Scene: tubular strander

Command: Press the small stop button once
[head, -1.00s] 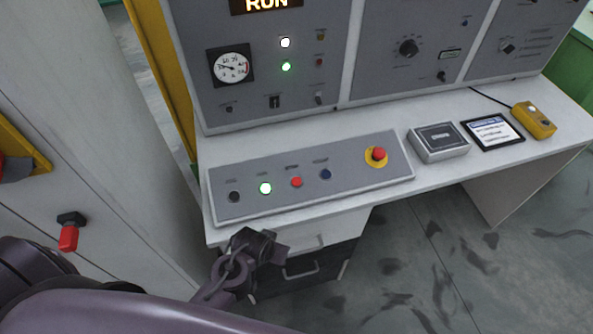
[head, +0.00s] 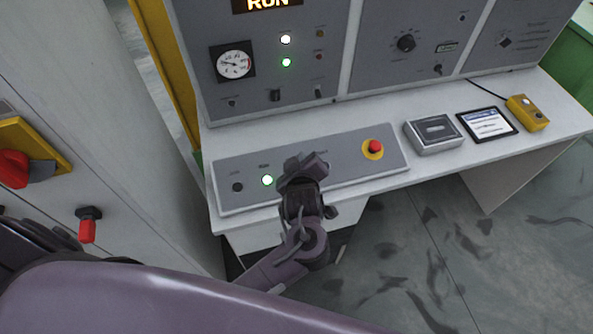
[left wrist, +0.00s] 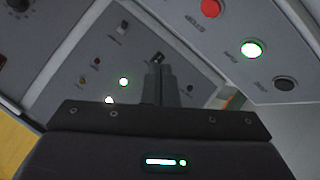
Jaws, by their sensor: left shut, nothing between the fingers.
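The small red stop button (left wrist: 210,8) shows at the top edge of the left wrist view, on the sloped desk panel (head: 225,200). In the head view my left gripper hides it and the blue button beside it. My left gripper (head: 304,163) is shut and empty, over the middle of the desk panel. Its fingers also show in the left wrist view (left wrist: 158,78), with the red button up and to the right of them. I cannot tell the gap between fingertips and panel. My right gripper is not in view.
The lit green run button (head: 267,180) and a black button (head: 238,187) lie left of my gripper. A large red emergency stop (head: 375,147) on a yellow base lies right. An upright cabinet (head: 270,75) reading RUN stands behind. A grey box (head: 433,135) sits farther right.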

